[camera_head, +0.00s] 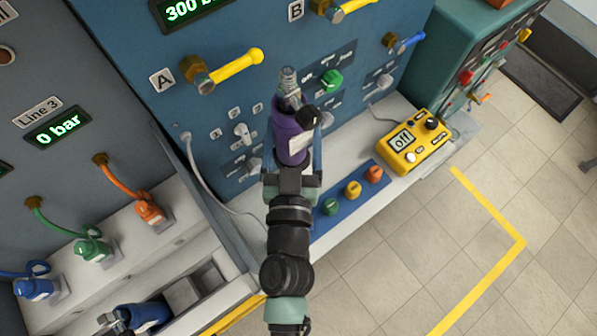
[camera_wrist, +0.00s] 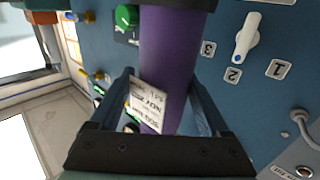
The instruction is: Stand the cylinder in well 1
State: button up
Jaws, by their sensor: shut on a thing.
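My gripper (camera_head: 292,180) is shut on a purple cylinder (camera_head: 290,138) in front of the blue panel. The cylinder has a black knob on one side and a metal fitting at its upper end. In the wrist view the purple cylinder (camera_wrist: 172,60) runs between my two fingers, with a white printed label facing the camera. At the lower left of the head view, a white bench (camera_head: 215,262) has square recesses. A dark blue cylinder (camera_head: 145,318) lies or stands in one, partly cut off by the frame. No well number can be read.
The blue panel carries yellow lever A (camera_head: 228,68) and several switches close to the cylinder. A white cable (camera_head: 205,185) hangs at left. A yellow box reading "off" (camera_head: 412,142) and a blue strip (camera_head: 350,209) with three coloured knobs sit on the ledge at right.

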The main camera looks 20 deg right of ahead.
notch_tip(320, 180, down, 22)
jog(key=b, duration=0.7)
jog(key=shift+w+f, duration=0.15)
jog(key=shift+f, duration=0.15)
jog(key=o, duration=1.4)
jog(key=shift+f, duration=0.2)
jog(key=shift+o, duration=0.8)
jog(key=shift+r, duration=0.1)
